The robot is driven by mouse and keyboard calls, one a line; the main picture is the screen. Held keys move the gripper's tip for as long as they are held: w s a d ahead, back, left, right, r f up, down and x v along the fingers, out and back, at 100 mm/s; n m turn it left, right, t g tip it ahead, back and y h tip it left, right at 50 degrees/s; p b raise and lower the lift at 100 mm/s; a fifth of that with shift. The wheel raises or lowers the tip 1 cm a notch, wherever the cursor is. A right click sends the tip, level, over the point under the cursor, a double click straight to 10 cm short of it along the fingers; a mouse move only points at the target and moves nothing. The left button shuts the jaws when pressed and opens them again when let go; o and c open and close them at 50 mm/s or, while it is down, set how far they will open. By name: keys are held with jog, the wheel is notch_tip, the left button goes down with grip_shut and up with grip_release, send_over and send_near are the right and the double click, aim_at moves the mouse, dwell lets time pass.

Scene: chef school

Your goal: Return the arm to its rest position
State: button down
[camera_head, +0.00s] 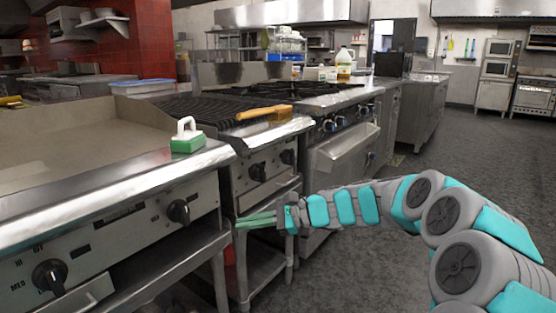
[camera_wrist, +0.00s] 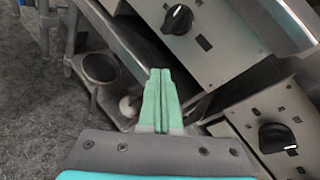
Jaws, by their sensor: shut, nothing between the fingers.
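My gripper (camera_head: 240,221) is at the end of my arm, which reaches in from the right in the head view. Its green fingers point left, in front of the lower part of the stove line and below the knob panels. In the wrist view the fingers (camera_wrist: 161,85) lie together, shut with nothing between them. The griddle's control panel and a black knob (camera_wrist: 177,19) show beyond the fingertips. The arm is stretched out low over the aisle. I cannot tell the exact gap between the fingertips and the stove.
A griddle (camera_head: 70,140) fills the left, with a green and white brush (camera_head: 187,136) on its edge. A wooden-handled brush (camera_head: 264,113) lies on the grill. An oven handle (camera_head: 345,148) juts out behind my arm. The floor (camera_head: 430,185) at the right is free.

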jog(key=s+d+f+n+g+h, duration=0.2)
jog(key=s+f+n+h, duration=0.15)
jog(key=s, duration=0.85)
jog(key=s+d+f+n+g+h, duration=0.25)
jog(key=s+n, duration=0.25)
jog(key=s, duration=0.6)
jog(key=s+d+f+n+h, duration=0.2)
jog(key=s+d+h, duration=0.2)
jog(key=s+d, duration=0.5)
jog(key=s+d+f+n+h, duration=0.3)
jog(key=s+d+h, duration=0.1)
jog(key=s+d, duration=0.5)
jog(key=shift+f+t+h, duration=0.3)
jog(key=shift+f+t, duration=0.05)
